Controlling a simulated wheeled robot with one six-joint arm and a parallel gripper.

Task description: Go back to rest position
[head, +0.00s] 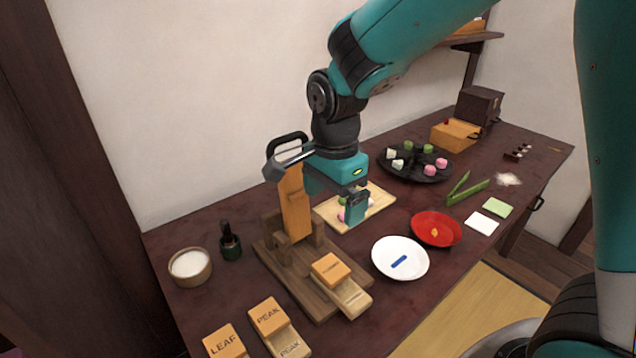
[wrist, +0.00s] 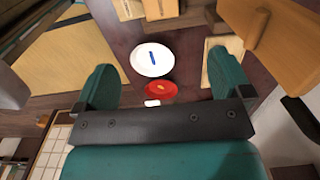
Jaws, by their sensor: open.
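My gripper (head: 338,198) hangs over the middle of the dark table in the head view, above the light wooden board (head: 381,203). Small green and pink pieces on that board are partly hidden behind it. In the wrist view my gripper (wrist: 168,88) has its two teal fingers wide apart, with nothing between them but the table below. An upright orange wooden piece (head: 296,205) on a brown wooden stand (head: 318,302) is just left of my gripper in the head view; whether they touch I cannot tell.
A white plate (head: 390,270) with a blue strip and a red dish (head: 437,239) lie near the front edge. A black tray (head: 407,175) holds several sweets. Green tongs (head: 467,190) lie right. A white-filled bowl (head: 190,278) and orange lettered blocks (head: 269,317) are at left.

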